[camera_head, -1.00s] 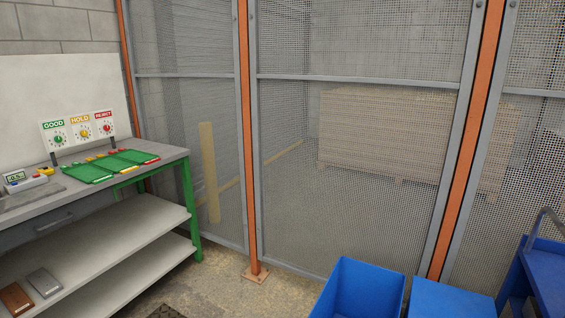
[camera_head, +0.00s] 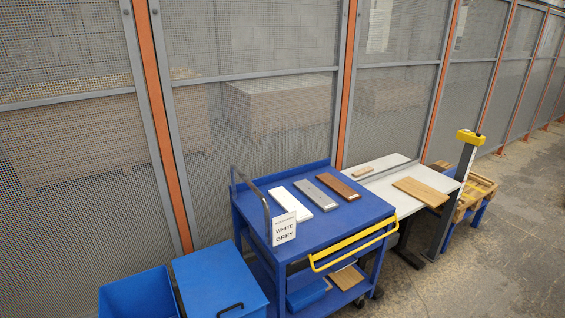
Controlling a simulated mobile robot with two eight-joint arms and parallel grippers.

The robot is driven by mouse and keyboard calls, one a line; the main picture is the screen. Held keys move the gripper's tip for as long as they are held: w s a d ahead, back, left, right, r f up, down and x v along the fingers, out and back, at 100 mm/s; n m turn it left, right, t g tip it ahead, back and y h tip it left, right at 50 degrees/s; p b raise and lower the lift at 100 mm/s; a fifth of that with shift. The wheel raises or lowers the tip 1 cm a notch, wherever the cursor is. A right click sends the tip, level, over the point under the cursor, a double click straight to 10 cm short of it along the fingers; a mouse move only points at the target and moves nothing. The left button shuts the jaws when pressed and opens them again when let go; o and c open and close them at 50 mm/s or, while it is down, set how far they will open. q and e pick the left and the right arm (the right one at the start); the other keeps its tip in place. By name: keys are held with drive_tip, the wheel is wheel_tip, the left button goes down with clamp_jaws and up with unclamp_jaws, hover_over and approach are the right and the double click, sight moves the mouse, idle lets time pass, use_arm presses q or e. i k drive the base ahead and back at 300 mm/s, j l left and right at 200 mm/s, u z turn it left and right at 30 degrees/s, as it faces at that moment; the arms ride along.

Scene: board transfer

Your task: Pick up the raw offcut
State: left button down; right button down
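Several bare-wood pieces are in view, and I cannot tell which is the raw offcut. A small light wood block (camera_head: 362,171) lies near the back of the white-topped table. A larger flat wood board (camera_head: 421,191) lies towards that table's right side. Another wood piece (camera_head: 347,277) is on the lower shelf of the blue cart, partly hidden by the cart's yellow handle and top. Neither of my grippers is in view.
The blue cart (camera_head: 345,215) carries a white (camera_head: 290,204), a grey (camera_head: 316,194) and a brown board (camera_head: 340,187), plus a WHITE/GREY sign (camera_head: 284,229). Blue bins (camera_head: 138,296) stand left. A yellow-topped post (camera_head: 470,137) is right of the white table (camera_head: 387,187). Open floor (camera_head: 500,270) lies right.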

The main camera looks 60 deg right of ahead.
sight(355, 174)
drive_tip(key=z, duration=2.9)
drive_tip(key=i+l+z, duration=0.15)
drive_tip(key=z, duration=0.3)
drive_tip(key=i+z, duration=0.4)
drive_tip(key=i, duration=3.35)
drive_tip(key=i+l+u, duration=0.15)
drive_tip(key=i+u, duration=0.3)
drive_tip(key=i+l+u, duration=0.25)
drive_tip(key=i+u, duration=0.2)
drive_tip(key=u, duration=1.8)
